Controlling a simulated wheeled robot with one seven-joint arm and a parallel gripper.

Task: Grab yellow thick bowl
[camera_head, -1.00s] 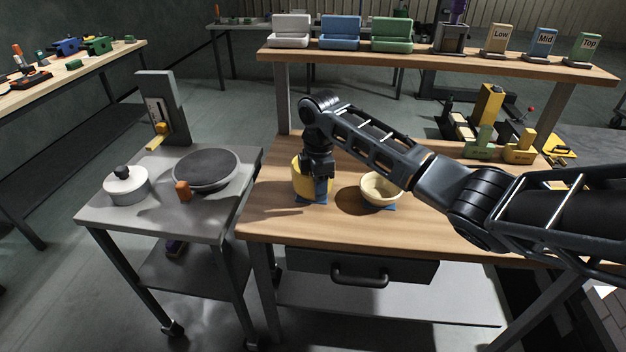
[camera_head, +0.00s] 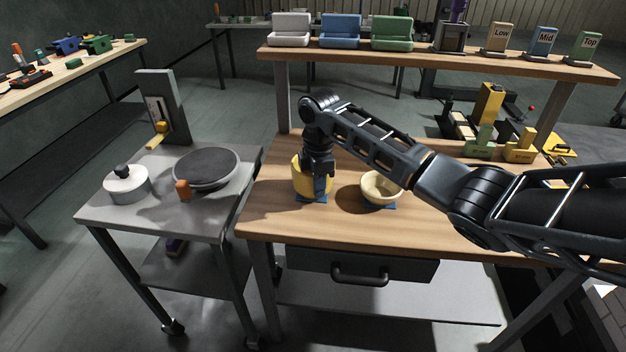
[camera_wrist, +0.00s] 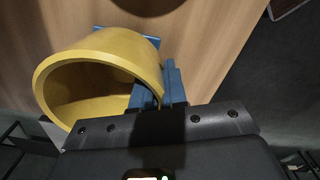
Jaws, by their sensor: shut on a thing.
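The yellow thick bowl (camera_head: 301,178) stands on a blue pad at the left part of the wooden bench, partly hidden behind my gripper in the head view. In the wrist view the bowl (camera_wrist: 115,62) shows its thick rim and hollow inside. My gripper (camera_head: 321,186) points down at the bowl's right side. In the wrist view my gripper (camera_wrist: 160,92) has its blue fingers on either side of the bowl's wall, one inside and one outside, shut on it. I cannot tell any gap between bowl and pad.
A cream bowl (camera_head: 379,188) stands on another blue pad just right of my gripper. The wooden bench (camera_head: 330,228) is clear in front. A grey side table (camera_head: 150,210) at left bears a dark round plate (camera_head: 206,167) and a white lidded pot (camera_head: 127,184).

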